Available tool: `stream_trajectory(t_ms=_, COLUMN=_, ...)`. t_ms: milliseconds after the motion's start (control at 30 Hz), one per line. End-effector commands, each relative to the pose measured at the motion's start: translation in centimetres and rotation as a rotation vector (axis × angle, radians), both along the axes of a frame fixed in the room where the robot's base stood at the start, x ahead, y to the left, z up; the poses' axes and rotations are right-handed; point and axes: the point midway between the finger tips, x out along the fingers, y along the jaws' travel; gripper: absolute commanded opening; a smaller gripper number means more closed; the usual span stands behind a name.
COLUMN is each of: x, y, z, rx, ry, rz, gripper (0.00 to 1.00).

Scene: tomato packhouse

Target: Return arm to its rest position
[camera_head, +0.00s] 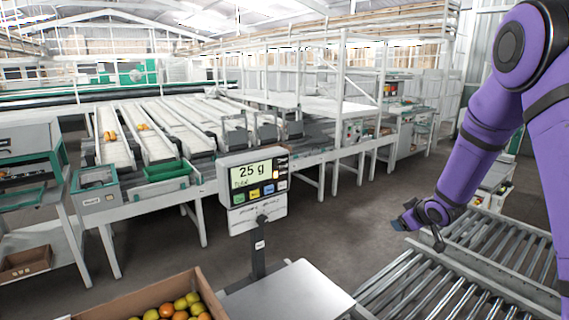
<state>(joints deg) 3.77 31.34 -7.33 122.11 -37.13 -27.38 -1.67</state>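My arm comes in from the right edge of the head view, purple with dark joints. It bends down and to the left. My gripper (420,228) is at its lower end, small and dark, above the roller conveyor (455,282). One dark finger points left and another points down, with a gap between them. I see nothing held between them. The gripper is clear of the scale and the tomato box.
A scale display (252,182) reading 25 g stands on a post behind a bare weighing plate (290,295). A cardboard box (142,300) of tomatoes is at the bottom left. Sorting lanes (112,140) with a few tomatoes stand behind. Grey floor lies between.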

Motion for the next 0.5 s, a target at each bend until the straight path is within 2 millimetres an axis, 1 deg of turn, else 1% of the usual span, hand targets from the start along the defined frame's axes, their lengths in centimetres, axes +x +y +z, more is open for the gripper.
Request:
stream_trajectory(t_ms=33, x=-0.6, y=0.0, z=2.2, rx=-0.005, ry=-0.002, rz=-0.027, gripper=0.75)
stream_trajectory(t_ms=100, x=-1.6, y=-0.1, z=4.5, rx=-0.010, ry=0.009, rz=-0.068, gripper=0.75)
stream_trajectory(t_ms=267, x=-4.4, y=-0.2, z=9.5, rx=-0.012, ry=0.035, rz=-0.156, gripper=0.75)
stream_trajectory(t_ms=400, x=-7.5, y=0.0, z=13.3, rx=-0.002, ry=0.061, rz=-0.227, gripper=0.75)
stream_trajectory(t_ms=500, x=-10.0, y=0.2, z=15.7, rx=0.009, ry=0.084, rz=-0.275, gripper=0.75)
